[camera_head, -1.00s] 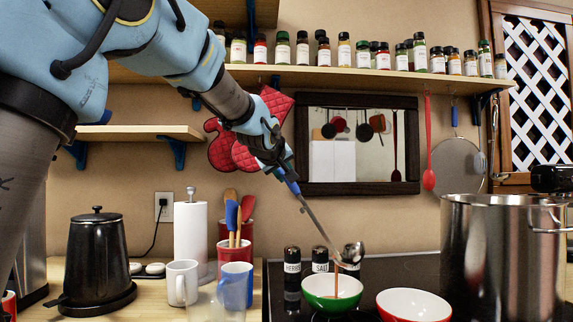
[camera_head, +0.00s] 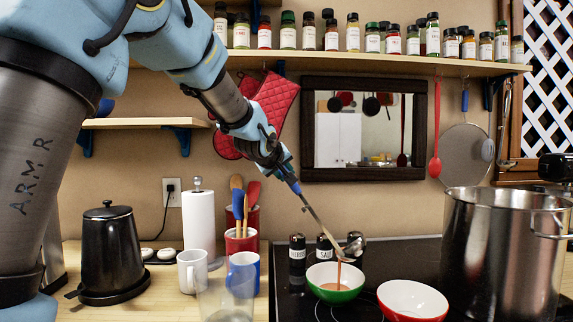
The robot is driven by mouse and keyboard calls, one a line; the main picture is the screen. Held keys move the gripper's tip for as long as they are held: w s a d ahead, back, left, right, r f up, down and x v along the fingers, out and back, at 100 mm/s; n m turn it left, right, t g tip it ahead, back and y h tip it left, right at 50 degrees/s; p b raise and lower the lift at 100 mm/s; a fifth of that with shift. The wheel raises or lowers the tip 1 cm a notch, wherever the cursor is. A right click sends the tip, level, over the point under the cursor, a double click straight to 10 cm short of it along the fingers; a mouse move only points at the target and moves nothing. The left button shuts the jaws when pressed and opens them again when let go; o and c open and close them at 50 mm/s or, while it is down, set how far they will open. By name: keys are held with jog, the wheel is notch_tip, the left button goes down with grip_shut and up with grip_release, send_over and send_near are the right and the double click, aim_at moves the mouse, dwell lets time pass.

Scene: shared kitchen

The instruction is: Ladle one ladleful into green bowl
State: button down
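My gripper (camera_head: 286,172) is shut on the blue handle of a metal ladle (camera_head: 316,217), which slants down to the right. The ladle's tilted head is above the right side of the green bowl (camera_head: 343,296). A thin stream of orange-brown liquid (camera_head: 338,274) runs down into this bowl, and some liquid shows on its white inside. The green bowl stands on the black stovetop. A large steel pot (camera_head: 490,250) stands to the right; its contents are hidden.
A red bowl (camera_head: 412,304) sits right of the green bowl. Dark spice shakers (camera_head: 298,258) stand behind and left of the green bowl. Mugs (camera_head: 192,270), a clear glass (camera_head: 225,302), a paper roll (camera_head: 199,222) and a black kettle (camera_head: 109,250) stand on the left counter.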

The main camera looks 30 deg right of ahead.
jog(key=shift+w+a+p, duration=0.1)
jog(key=shift+w+p, duration=0.05)
jog(key=shift+p, duration=0.45)
jog(key=w+f+p, duration=0.1)
jog(key=p, duration=0.2)
jog(key=w+f+n+p, duration=0.1)
jog(key=p, duration=0.2)
jog(key=shift+a+f+g+p, duration=0.15)
jog(key=shift+a+g+p, duration=0.15)
jog(key=shift+a+g, duration=0.1)
jog(key=shift+s+d+f, duration=0.15)
jog(key=shift+f, duration=0.05)
